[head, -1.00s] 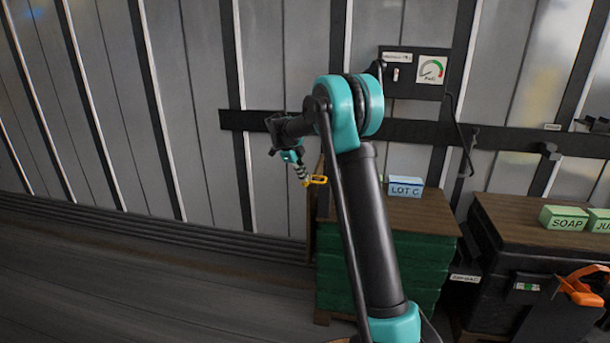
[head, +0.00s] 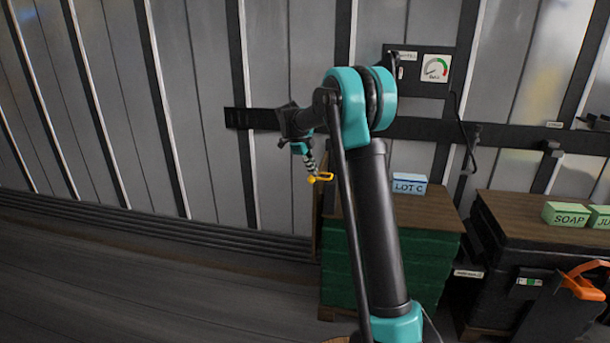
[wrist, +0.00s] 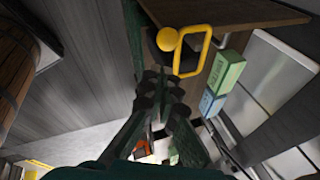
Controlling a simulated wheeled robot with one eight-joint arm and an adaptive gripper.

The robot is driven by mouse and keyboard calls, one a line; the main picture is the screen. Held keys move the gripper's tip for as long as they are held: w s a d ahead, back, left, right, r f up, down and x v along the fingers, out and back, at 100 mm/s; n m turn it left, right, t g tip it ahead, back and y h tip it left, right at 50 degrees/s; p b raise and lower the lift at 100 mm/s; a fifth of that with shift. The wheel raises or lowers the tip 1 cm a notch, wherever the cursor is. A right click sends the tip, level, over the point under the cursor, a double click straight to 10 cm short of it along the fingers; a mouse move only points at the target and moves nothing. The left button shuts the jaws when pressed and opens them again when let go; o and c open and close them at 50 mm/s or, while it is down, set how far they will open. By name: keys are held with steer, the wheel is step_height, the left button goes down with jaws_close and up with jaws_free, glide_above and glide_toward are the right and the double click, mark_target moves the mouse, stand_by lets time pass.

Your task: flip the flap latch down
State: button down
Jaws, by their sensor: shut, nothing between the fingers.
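A yellow piece, a rectangular loop beside a round knob (wrist: 167,40), shows at the top of the wrist view. I take it for the flap latch, but its mount and exact position are hard to tell. In the head view the yellow piece (head: 325,177) is small, at the left edge of the green stack. My gripper (wrist: 162,82) is shut and empty, its dark fingertips just below the loop in the wrist picture. In the head view my gripper (head: 311,170) points down at the yellow piece. I cannot tell whether they touch.
A blue LOT C box (head: 409,184) sits on the green stack's (head: 385,270) wooden top, right of the gripper. A dark bin (head: 505,285) with a green SOAP box (head: 566,215) stands farther right. A gauge panel (head: 434,69) hangs behind. Floor at left is clear.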

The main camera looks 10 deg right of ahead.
steer(key=v, duration=1)
steer(key=shift+a, duration=0.3)
steer(key=s+d+f+n+y, duration=0.1)
steer(key=s+d+f+n, duration=0.2)
steer(key=s+f+n, duration=0.4)
steer(key=s+d+f+n+t+y, duration=0.1)
steer(key=s+d+f+n, duration=0.2)
steer(key=s, duration=1.8)
steer(key=s+d+f+n+y, duration=0.2)
steer(key=s+d+f+n, duration=0.1)
steer(key=s+f+n, duration=0.8)
steer(key=s+n, duration=0.3)
steer(key=s, duration=0.1)
steer(key=shift+f+n+t, duration=0.3)
steer(key=shift+f+t, duration=0.05)
steer(key=shift+t, duration=0.05)
